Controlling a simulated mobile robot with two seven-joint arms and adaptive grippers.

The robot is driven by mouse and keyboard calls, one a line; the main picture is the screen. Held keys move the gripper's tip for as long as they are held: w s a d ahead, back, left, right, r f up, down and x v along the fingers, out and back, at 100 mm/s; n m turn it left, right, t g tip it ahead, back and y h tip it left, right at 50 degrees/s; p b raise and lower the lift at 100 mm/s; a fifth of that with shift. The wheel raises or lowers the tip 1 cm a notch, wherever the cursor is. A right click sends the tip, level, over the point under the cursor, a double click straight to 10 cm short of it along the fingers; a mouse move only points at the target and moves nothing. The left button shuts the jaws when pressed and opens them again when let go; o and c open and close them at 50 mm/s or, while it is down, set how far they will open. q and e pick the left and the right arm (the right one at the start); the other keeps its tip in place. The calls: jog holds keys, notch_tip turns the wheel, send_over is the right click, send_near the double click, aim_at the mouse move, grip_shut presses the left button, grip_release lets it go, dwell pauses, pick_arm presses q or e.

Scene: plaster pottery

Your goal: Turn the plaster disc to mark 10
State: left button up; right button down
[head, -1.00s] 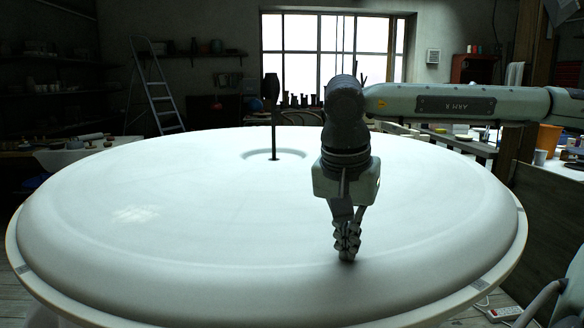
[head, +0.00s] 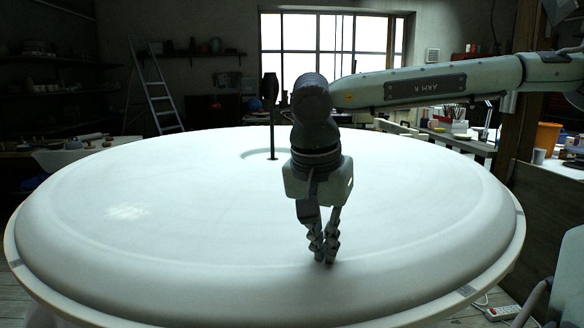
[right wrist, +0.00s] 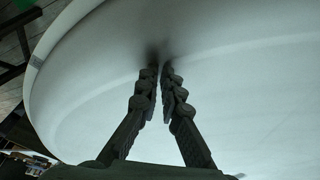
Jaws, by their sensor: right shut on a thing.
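The large white plaster disc (head: 170,220) lies flat in front of me, with a raised rounded border and a paler rim band. Short grey marks show on the rim band at the far left (head: 14,263) and front right (head: 467,291); no number is legible. My right gripper (head: 325,258) reaches down to the front part of the disc, its fingers closed in on the disc's surface. The right wrist view shows my right fingertips (right wrist: 160,70) almost together against the disc (right wrist: 100,90); what lies between them is hidden in shadow. My left gripper is not in view.
A dark upright rod (head: 273,140) stands at the disc's middle, behind my right arm. A ladder (head: 158,90) leans at the back left. An orange bucket (head: 547,137) stands on a bench at right. A power strip (head: 505,312) lies at bottom right.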

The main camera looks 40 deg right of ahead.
aim_at(279, 264)
jog(key=shift+w+a+f+b, duration=0.1)
jog(key=shift+w+a, duration=0.35)
jog(key=shift+a, duration=0.25)
jog(key=shift+w+a+f+b, duration=0.15)
jog(key=shift+w+a, duration=0.3)
jog(key=shift+a, duration=0.3)
jog(key=shift+w+a+f+b, duration=0.1)
jog(key=shift+w+a, duration=0.35)
jog(key=shift+a, duration=0.25)
jog(key=shift+w+a+r, duration=0.1)
jog(key=shift+w+a, duration=0.55)
jog(key=shift+a, duration=0.2)
jog(key=shift+w, duration=0.1)
